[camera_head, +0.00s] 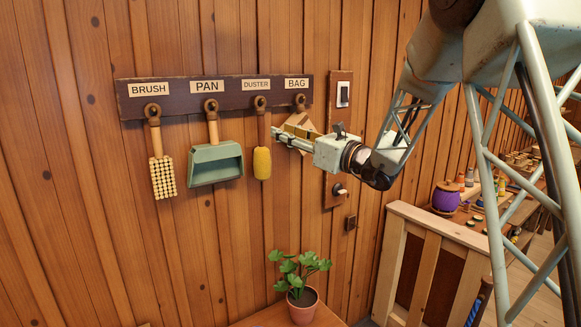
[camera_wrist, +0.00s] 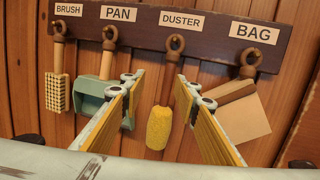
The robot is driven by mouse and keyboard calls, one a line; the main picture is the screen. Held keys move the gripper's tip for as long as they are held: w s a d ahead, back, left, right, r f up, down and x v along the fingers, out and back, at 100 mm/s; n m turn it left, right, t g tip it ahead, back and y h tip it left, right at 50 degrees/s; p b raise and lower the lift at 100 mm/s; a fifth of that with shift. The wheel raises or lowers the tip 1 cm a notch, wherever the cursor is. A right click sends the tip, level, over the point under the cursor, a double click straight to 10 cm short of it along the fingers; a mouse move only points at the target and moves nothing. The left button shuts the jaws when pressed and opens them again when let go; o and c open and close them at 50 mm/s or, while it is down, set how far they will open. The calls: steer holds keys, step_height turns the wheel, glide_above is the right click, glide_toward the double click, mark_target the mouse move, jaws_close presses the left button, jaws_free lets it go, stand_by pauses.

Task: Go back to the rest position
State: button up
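My gripper (camera_head: 280,137) is in front of the right part of the wall rack, near the duster and bag. In the wrist view its two yellow-padded fingers (camera_wrist: 158,84) are spread apart with nothing held between them. The yellow duster (camera_head: 262,162) hangs from its peg and shows in the gap between the fingers (camera_wrist: 159,128), beyond them. The tan bag (camera_wrist: 240,117) hangs under its label to the right of the fingers. In the head view my gripper partly hides the bag.
The dark rack (camera_head: 231,98) on the plank wall also holds the brush (camera_head: 162,176) and the green pan (camera_head: 215,163). A switch plate (camera_head: 343,94) is right of it. A potted plant (camera_head: 300,280) stands below, and a wooden railing (camera_head: 430,235) at right.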

steer(key=s+a+f+n+g+b, duration=0.1)
steer(key=s+a+n+g, duration=0.2)
steer(key=s, duration=0.6)
steer(key=s+a+f+n+g+h+b, duration=0.1)
steer(key=s+n+g, duration=0.25)
steer(key=s, duration=0.65)
steer(key=s+a+f+n+g+b, duration=0.1)
steer(key=s+a+n+g, duration=0.1)
steer(key=s+n, duration=0.5)
steer(key=s+d+f+n+g+h+b, duration=0.1)
steer(key=s+d+f+h, duration=0.15)
steer(key=s, duration=0.45)
steer(key=s+d+f+n+g+h, duration=0.1)
steer(key=s+f+n, duration=0.15)
steer(key=s, duration=0.45)
steer(key=s+d+f+g+h+b, duration=0.1)
steer(key=s+d+f, duration=0.15)
steer(key=s, duration=0.45)
steer(key=s+d+f+n+t+h+b, duration=0.1)
steer(key=s+d+f+n+h, duration=0.3)
steer(key=s+d, duration=0.5)
steer(key=s+d+f+n+t+h+b, duration=0.1)
steer(key=s+d+f+n+h, duration=0.3)
steer(key=s+d, duration=0.6)
steer(key=shift+d+f+n+h+b, duration=0.5)
steer(key=shift+d+f, duration=0.7)
steer(key=shift+d, duration=0.85)
steer(key=shift+a, duration=0.1)
